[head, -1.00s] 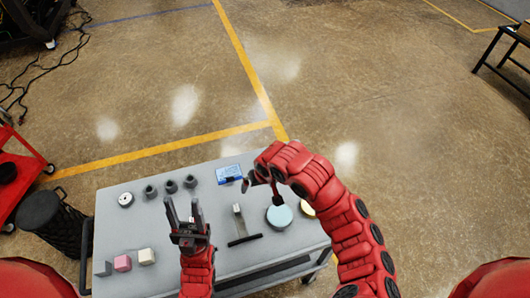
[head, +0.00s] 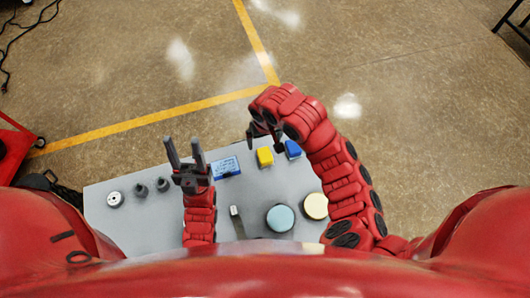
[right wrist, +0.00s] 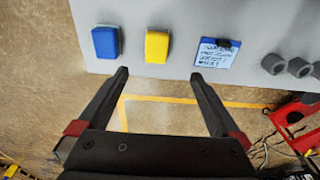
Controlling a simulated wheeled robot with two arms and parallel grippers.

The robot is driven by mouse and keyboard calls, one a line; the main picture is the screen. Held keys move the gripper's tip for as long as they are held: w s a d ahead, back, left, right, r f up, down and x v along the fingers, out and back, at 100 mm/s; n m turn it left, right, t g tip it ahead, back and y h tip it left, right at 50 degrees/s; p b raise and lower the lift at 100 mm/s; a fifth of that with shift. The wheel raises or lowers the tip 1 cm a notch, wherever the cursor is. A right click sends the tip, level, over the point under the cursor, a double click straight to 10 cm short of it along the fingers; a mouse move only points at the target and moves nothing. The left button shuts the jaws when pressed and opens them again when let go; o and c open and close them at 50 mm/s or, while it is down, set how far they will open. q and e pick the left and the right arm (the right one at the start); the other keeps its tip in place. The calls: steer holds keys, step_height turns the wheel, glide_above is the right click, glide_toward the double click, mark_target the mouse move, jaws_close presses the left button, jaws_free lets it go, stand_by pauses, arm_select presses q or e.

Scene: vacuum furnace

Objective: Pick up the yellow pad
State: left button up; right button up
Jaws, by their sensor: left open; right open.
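The yellow pad (head: 265,156) lies on the grey table near its far edge, beside a blue pad (head: 292,149) on its right. In the right wrist view the yellow pad (right wrist: 157,46) is beyond the fingertips, roughly between their lines, with the blue pad (right wrist: 106,43) to its left. My right gripper (head: 264,137) is open and empty, close to the yellow pad on its far side; it also shows in the right wrist view (right wrist: 158,76). My left gripper (head: 184,152) is open and empty over the table, left of the blue-and-white card.
The grey table (head: 250,195) also holds a blue-and-white card (head: 226,167), a light-blue disc (head: 280,218), a cream disc (head: 315,206), dark cylinders (head: 151,187) and a white round part (head: 115,199). A red cart (head: 14,150) stands at left. Floor beyond the table is clear.

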steer(key=f+b, duration=0.1)
steer(key=f, duration=0.2)
steer(key=w+f+b, duration=0.1)
steer(key=f+b, duration=0.1)
steer(key=f, duration=0.1)
steer(key=f+b, duration=0.2)
steer(key=f, duration=0.1)
steer(key=shift+w+a+f, duration=0.15)
steer(key=shift+w+f, duration=0.05)
steer(key=shift+w, duration=0.1)
steer(key=shift+s+f, duration=0.1)
steer(key=shift+f, duration=0.15)
steer(key=shift+f+b, duration=0.2)
steer(key=shift+b, duration=0.15)
steer(key=shift+f+b, duration=0.5)
steer(key=shift+f, duration=0.15)
steer(key=shift+w+d+f+p, duration=0.1)
steer(key=shift+w+f+p, duration=0.1)
steer(key=shift+f+p, duration=0.4)
steer(key=shift+w+d+f+p, duration=0.1)
steer(key=shift+w+f+p, duration=0.05)
steer(key=shift+f+p, duration=0.4)
steer(key=shift+f, duration=0.45)
steer(key=c, duration=1.5)
